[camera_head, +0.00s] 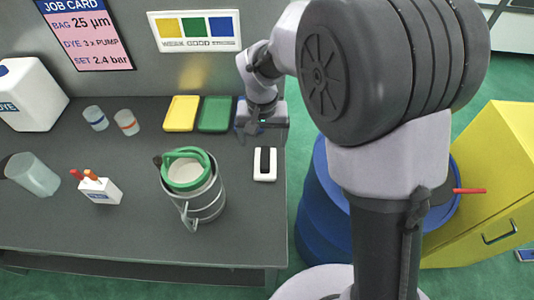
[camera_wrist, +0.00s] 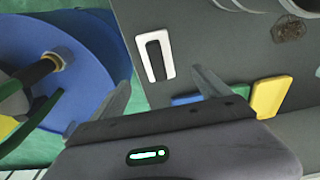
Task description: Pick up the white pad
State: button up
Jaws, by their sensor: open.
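The white pad (camera_head: 257,166) lies flat on the dark bench, near its right edge, with a black strip along its middle. It also shows in the wrist view (camera_wrist: 142,56), ahead of the fingertips and between their lines, close to the bench edge. My gripper (camera_head: 252,128) is open and empty, behind the pad in the head view, above the back of the bench. In the wrist view my gripper (camera_wrist: 160,80) has its two fingers wide apart, with nothing between them. No finger touches the pad.
Yellow (camera_head: 181,114) and green (camera_head: 216,114) pads lie left of my gripper; a blue pad (camera_wrist: 184,100) is partly hidden by it. A metal pot with a green hose (camera_head: 206,204) stands left of the white pad. A blue drum (camera_head: 312,222) stands beyond the bench's right edge.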

aim_at(265, 157)
jog(key=f, duration=0.2)
jog(key=f+b, duration=0.1)
jog(key=f, duration=0.2)
jog(key=shift+w+f+b, duration=0.3)
jog(key=shift+f+b, duration=0.05)
jog(key=shift+f, duration=0.05)
jog(key=f+b, duration=0.1)
jog(key=f, duration=0.1)
jog(key=f+b, duration=0.2)
jog(key=f, duration=0.1)
jog(key=shift+w+d+f, duration=0.2)
jog(key=shift+d+f, duration=0.1)
jog(key=shift+r, duration=0.2)
jog(key=shift+c, duration=0.5)
jog(key=c, duration=1.4)
